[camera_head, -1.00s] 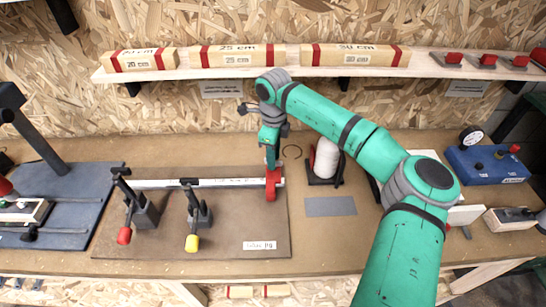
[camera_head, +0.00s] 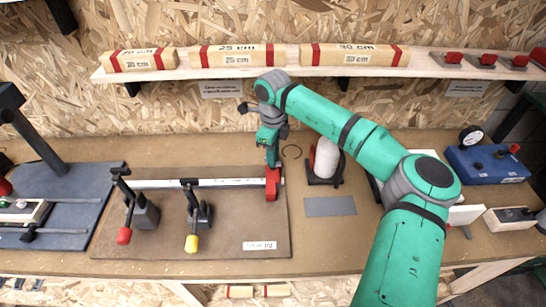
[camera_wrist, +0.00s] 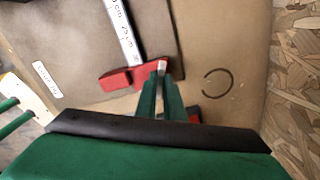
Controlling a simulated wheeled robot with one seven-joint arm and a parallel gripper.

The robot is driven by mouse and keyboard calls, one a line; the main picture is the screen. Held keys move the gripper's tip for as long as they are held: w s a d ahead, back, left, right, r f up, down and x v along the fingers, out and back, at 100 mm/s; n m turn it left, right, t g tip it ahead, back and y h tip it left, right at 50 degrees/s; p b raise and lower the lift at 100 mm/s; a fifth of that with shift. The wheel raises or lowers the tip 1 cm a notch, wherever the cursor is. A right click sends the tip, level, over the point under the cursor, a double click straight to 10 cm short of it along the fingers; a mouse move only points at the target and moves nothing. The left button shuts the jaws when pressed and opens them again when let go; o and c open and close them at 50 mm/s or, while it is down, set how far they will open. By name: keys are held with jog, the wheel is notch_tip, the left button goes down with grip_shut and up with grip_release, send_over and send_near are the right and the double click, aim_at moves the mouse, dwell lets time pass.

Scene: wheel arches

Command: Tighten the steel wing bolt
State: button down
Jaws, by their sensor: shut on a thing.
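The red stop block (camera_head: 272,186) sits at the right end of the white measuring rail (camera_head: 215,182) on the brown board. It also shows in the wrist view (camera_wrist: 118,79), across the rail's end. A small pale steel piece, apparently the wing bolt (camera_wrist: 161,68), shows on the red block just beyond my fingertips. My gripper (camera_wrist: 160,82) points down at the block, its green fingers close together and shut on the bolt. The fingers hide most of the bolt. In the head view my gripper (camera_head: 272,164) is directly above the block's back part.
Two clamps with a red handle (camera_head: 124,236) and a yellow handle (camera_head: 191,243) stand left on the board. A dark ring (camera_wrist: 217,83) lies right of the board. A white spool (camera_head: 327,158) and grey plate (camera_head: 330,206) are to the right. A shelf (camera_head: 300,72) runs behind.

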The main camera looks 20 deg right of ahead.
jog(key=m, duration=1.2)
jog(key=shift+w+r+m, duration=0.1)
jog(key=shift+m, duration=0.2)
dwell(0.4)
jog(key=c, duration=1.9)
grip_release()
jog(key=shift+o, duration=0.2)
